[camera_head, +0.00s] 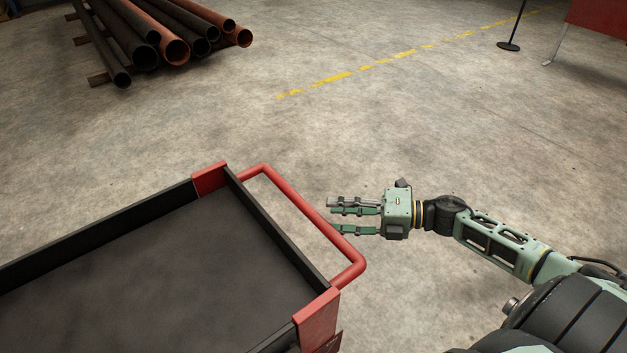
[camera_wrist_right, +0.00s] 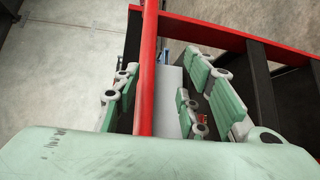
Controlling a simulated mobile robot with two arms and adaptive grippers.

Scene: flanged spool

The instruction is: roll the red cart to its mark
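The red cart is at the lower left in the head view, with a dark flat tray (camera_head: 150,275), red corner pieces and a red tubular handle (camera_head: 300,205) on its right end. My right gripper (camera_head: 338,217) is at the handle's outer side, fingers pointing left with their tips close to the bar. In the right wrist view the red bar (camera_wrist_right: 149,70) runs between the spread fingers (camera_wrist_right: 160,100). I see no closed grip, and cannot tell whether a finger touches the bar. My left gripper is not in view. No mark that I can identify as the cart's shows.
A stack of dark and rusty pipes (camera_head: 172,50) lies on wooden supports at the upper left. A worn yellow line (camera_head: 335,77) crosses the floor. A black post base (camera_head: 508,46) and a red panel (camera_head: 597,15) stand at the upper right. The floor between is clear.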

